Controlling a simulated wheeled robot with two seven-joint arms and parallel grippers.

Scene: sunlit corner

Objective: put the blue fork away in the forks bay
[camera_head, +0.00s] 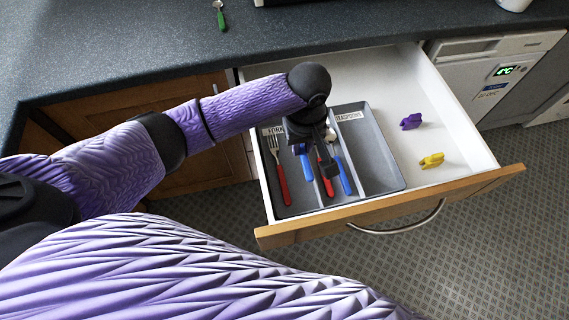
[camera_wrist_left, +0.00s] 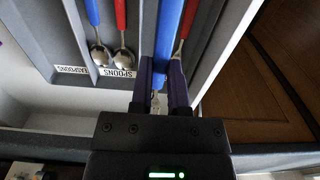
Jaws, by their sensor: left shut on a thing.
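The blue fork (camera_wrist_left: 169,40) is held by my left gripper (camera_wrist_left: 167,88), whose fingers are shut on it. In the head view part of its blue handle (camera_head: 306,163) shows beside the gripper (camera_head: 328,168). It lies lengthwise over the forks bay, close to the divider with the spoons bay; I cannot tell whether it touches the bay floor. The grey cutlery tray (camera_head: 379,150) sits in the open drawer. A red-handled fork (camera_head: 281,180) lies in the forks bay, left of the blue one. My right gripper is not in view.
A red spoon (camera_wrist_left: 120,20) and a blue spoon (camera_wrist_left: 93,14) lie in the spoons bay. The teaspoons bay looks empty. A purple peg (camera_head: 411,121) and a yellow peg (camera_head: 432,160) lie in the drawer (camera_head: 478,150) right of the tray. A green-handled utensil (camera_head: 220,18) lies on the counter.

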